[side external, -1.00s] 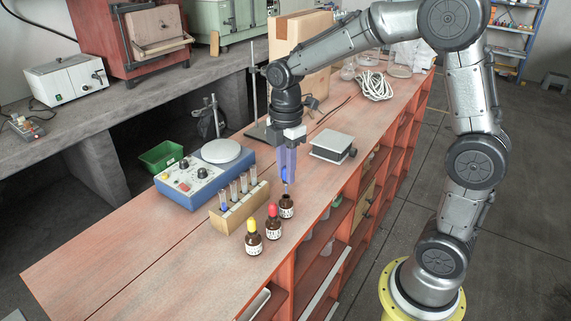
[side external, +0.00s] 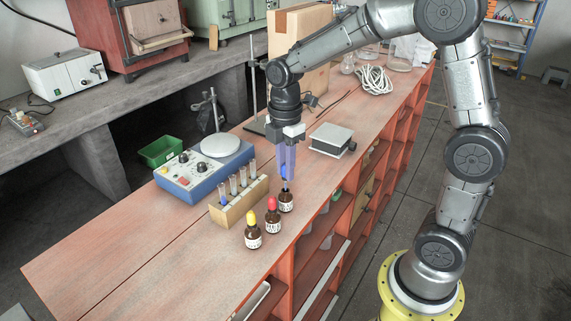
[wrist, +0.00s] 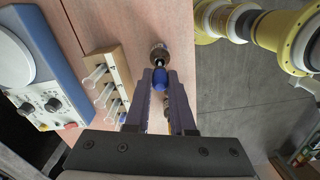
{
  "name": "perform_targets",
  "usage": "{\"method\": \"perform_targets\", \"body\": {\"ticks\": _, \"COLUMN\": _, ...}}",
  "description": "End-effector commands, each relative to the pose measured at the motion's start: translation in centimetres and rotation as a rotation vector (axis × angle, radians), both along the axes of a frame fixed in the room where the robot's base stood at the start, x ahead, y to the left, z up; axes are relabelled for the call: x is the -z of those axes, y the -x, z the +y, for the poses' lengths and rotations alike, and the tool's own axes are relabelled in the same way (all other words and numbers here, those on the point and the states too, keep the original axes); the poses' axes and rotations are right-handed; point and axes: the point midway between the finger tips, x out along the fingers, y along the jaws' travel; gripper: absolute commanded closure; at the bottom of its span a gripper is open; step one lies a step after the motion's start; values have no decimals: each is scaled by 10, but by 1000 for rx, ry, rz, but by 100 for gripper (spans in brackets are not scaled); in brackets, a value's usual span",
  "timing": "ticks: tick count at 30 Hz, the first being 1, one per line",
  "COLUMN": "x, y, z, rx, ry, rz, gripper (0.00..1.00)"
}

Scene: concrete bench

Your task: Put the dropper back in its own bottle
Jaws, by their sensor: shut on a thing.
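My gripper (side external: 287,172) is shut on the blue bulb of the dropper (side external: 284,171), which hangs about upright. In the wrist view the blue bulb (wrist: 160,78) sits between the fingertips (wrist: 160,73). Directly below is a brown bottle with a white label and no cap (side external: 286,202). The dropper's thin glass tube is at this bottle's mouth; I cannot tell how far it is inside. The bottle (wrist: 158,50) also shows just beyond the bulb in the wrist view.
A red-topped bottle (side external: 273,222) and a yellow-topped bottle (side external: 253,236) stand in front of it. A wooden test-tube rack (side external: 238,206) is close on the left, with a blue stirrer (side external: 203,175) behind it. A small platform (side external: 332,139) stands to the right.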

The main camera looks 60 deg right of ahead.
Motion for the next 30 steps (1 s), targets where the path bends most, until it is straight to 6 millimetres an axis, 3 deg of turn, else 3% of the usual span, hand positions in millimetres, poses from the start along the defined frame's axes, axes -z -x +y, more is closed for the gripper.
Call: {"method": "perform_targets", "body": {"ticks": 30, "x": 15, "y": 0, "z": 0, "rx": 0, "ry": 0, "rz": 1, "gripper": 91}}
